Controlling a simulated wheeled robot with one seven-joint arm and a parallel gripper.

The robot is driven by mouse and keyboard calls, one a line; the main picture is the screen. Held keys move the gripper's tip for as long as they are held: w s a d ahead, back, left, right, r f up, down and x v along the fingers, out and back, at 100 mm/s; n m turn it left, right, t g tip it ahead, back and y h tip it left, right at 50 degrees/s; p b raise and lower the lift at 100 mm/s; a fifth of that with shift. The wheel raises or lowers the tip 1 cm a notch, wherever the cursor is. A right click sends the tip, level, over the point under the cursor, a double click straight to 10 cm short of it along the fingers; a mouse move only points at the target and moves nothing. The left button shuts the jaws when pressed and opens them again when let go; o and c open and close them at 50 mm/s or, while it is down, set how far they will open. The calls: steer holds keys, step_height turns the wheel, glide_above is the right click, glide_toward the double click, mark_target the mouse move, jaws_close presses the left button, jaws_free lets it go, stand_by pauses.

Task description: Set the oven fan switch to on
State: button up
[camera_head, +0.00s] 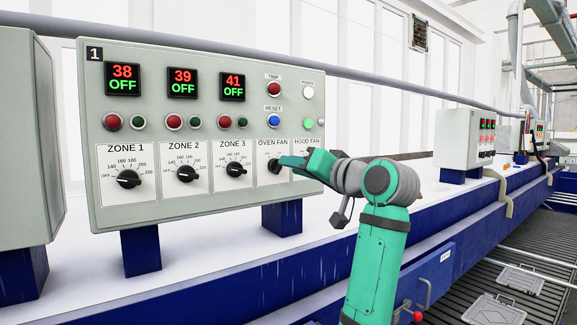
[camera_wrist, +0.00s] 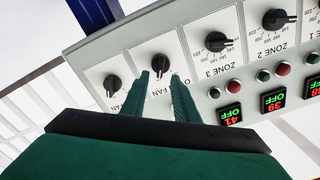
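The oven fan switch is a black rotary knob (camera_head: 274,167) under the OVEN FAN label on the grey control panel (camera_head: 150,72). In the wrist view the knob (camera_wrist: 160,65) appears just beyond and between my fingertips. My gripper (camera_head: 284,161) is in front of the panel's lower right, its tip right beside the knob in the head view. In the wrist view its two green fingers (camera_wrist: 161,76) are apart with a gap between them. I cannot tell whether they touch the knob. The fingers partly hide the label, and the knob's setting is too small to read.
The hood fan knob (camera_wrist: 113,86) is close beside my fingers and hidden behind my gripper in the head view. The zone 3 knob (camera_head: 235,169) is on the other side. Red, green and blue buttons sit above. Open space lies in front of the panel.

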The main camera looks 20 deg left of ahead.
steer(key=v, duration=0.7)
steer(key=shift+d, duration=0.15)
